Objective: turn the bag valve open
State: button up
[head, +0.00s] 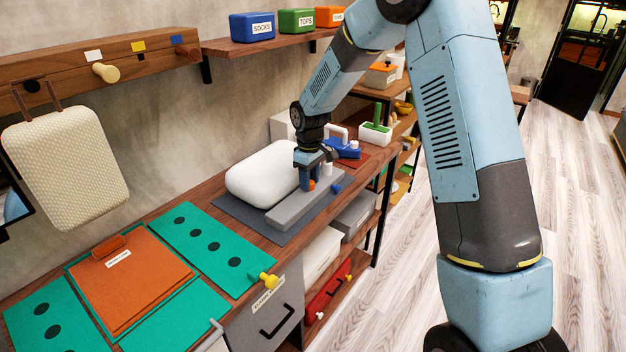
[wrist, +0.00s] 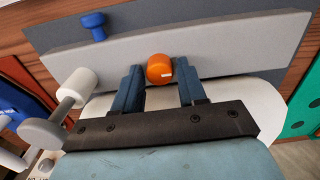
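The bag valve, an orange round knob with a small white mark (wrist: 160,68), shows between my fingertips in the wrist view. In the head view only a bit of the orange valve (head: 312,184) shows beside my fingers. It sits by a white puffy bag (head: 268,172) and a long grey bar (head: 300,212); the bag also shows in the wrist view (wrist: 255,100). My gripper (wrist: 160,80) is open, one dark blue finger on each side of the knob, with gaps visible. My gripper in the head view (head: 309,182) points down at the bag's right end.
A white cylinder (wrist: 77,86) stands close to my gripper's left side in the wrist view. A blue-and-white device (head: 344,148) is behind. Teal panels (head: 205,240) lie at the front left.

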aim_at(311, 182)
jog(key=shift+r, duration=0.1)
notch_tip(311, 182, up, 14)
jog(key=shift+f, duration=0.25)
dwell(0.4)
jog(key=s+d+r+m+t, duration=0.3)
jog(key=s+d+r+m, duration=0.2)
jog(key=s+d+r, duration=1)
jog(key=s+d+m+t, duration=0.1)
jog(key=s+d+m, duration=0.2)
jog(key=s, duration=0.6)
jog(key=s+d+m+t, duration=0.1)
jog(key=s+d, duration=0.3)
jog(key=s, duration=0.6)
jog(key=shift+s+d+f+m+t, duration=0.2)
jog(key=shift+f+m+t, duration=0.1)
jog(key=shift+m, duration=0.6)
